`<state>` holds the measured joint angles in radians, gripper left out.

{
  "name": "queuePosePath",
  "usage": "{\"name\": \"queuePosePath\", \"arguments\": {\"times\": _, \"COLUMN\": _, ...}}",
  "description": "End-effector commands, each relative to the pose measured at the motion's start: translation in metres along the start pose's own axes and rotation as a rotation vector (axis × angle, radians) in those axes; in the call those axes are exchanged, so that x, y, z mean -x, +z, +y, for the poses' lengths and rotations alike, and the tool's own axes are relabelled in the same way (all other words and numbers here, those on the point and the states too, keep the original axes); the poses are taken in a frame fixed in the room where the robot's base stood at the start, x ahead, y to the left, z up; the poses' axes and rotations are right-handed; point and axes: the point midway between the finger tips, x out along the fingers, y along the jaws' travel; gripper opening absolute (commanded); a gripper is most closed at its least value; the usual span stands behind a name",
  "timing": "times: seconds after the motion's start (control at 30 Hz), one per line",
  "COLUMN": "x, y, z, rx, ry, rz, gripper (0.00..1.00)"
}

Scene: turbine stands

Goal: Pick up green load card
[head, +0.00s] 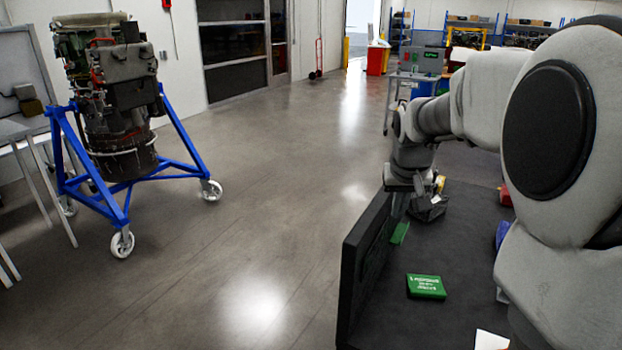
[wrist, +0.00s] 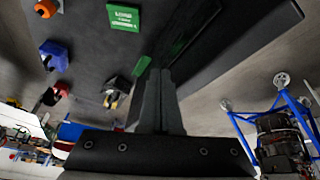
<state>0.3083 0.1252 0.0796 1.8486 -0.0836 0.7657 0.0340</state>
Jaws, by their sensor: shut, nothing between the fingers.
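A green card (head: 426,286) with white printing lies flat on the dark table (head: 385,318), and it also shows at the top of the wrist view (wrist: 124,16). A second green piece (head: 400,233) lies farther back by the table's raised left wall, and it shows partly hidden beside my fingers in the wrist view (wrist: 142,66). I cannot tell which of the two is the load card. My gripper (wrist: 158,74) is shut and empty, close to the second green piece and the wall. In the head view its fingertips are hard to make out.
The raised dark wall (head: 359,262) runs along the table's left edge. A dark object with a yellow part (head: 430,208) sits near my gripper. A red item (head: 505,193) and a blue item (head: 502,234) lie to the right. A blue-framed turbine stand (head: 120,190) stands on the floor at left.

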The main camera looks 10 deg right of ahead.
Motion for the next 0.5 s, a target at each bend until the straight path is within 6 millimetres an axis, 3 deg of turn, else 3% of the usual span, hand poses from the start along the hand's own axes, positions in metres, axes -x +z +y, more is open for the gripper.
{"name": "queuePosePath", "arguments": {"times": 0.03, "x": -0.021, "y": -0.011, "z": 0.01, "rx": -0.017, "ry": 0.005, "rz": -0.013, "gripper": 0.0}}
{"name": "queuePosePath", "arguments": {"times": 0.2, "x": -0.086, "y": -0.043, "z": 0.044, "rx": -0.071, "ry": 0.015, "rz": -0.034, "gripper": 0.0}}
{"name": "queuePosePath", "arguments": {"times": 0.5, "x": -0.203, "y": -0.063, "z": 0.106, "rx": -0.169, "ry": 0.023, "rz": -0.064, "gripper": 0.0}}
